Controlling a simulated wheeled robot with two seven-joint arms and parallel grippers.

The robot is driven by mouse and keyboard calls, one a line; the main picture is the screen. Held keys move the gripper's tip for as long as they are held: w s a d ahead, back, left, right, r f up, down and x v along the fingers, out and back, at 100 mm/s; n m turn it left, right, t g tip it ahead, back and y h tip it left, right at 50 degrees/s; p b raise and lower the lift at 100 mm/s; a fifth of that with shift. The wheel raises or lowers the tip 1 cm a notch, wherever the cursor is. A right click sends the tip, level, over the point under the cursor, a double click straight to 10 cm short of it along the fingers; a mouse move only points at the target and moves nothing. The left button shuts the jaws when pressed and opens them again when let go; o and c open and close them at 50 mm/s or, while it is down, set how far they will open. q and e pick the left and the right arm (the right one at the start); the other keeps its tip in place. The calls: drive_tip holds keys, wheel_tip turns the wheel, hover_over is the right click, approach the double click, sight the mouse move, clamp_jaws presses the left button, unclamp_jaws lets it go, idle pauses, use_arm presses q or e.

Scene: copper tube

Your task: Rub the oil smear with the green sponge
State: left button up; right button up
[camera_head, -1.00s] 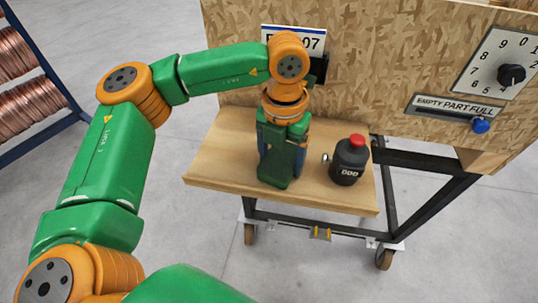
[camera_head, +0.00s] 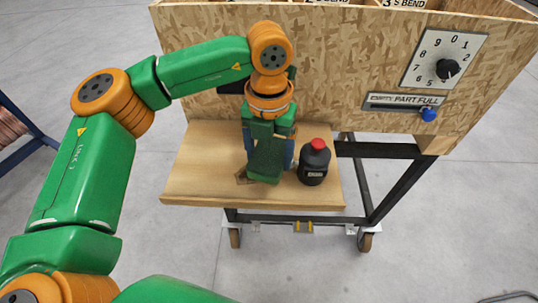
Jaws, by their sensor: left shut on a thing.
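My left gripper (camera_head: 268,132) points down over the wooden shelf (camera_head: 210,180) at the front of the cart. It is shut on a dark green block, which I take to be the green sponge (camera_head: 265,163), low at or just above the shelf top; whether it touches the wood is hard to tell. A small dark brownish patch (camera_head: 242,177) shows at the sponge's left edge; I cannot tell if it is the oil smear. The arm and sponge hide the wood beneath them. My right gripper is out of view.
A black bottle with a red cap (camera_head: 314,165) stands on the shelf close right of the gripper. The chipboard bin wall (camera_head: 330,80) rises behind, with a number dial (camera_head: 447,68) and a slider with a blue knob (camera_head: 428,114). The shelf's left part is clear.

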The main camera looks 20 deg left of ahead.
sight(269, 154)
use_arm(q)
drive_tip(key=shift+r, duration=0.7)
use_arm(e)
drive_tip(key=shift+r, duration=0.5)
use_arm(q)
wheel_tip(269, 154, up, 3)
drive_tip(key=p, duration=0.2)
drive_tip(key=shift+r+p, duration=0.1)
drive_tip(key=shift+p, duration=0.2)
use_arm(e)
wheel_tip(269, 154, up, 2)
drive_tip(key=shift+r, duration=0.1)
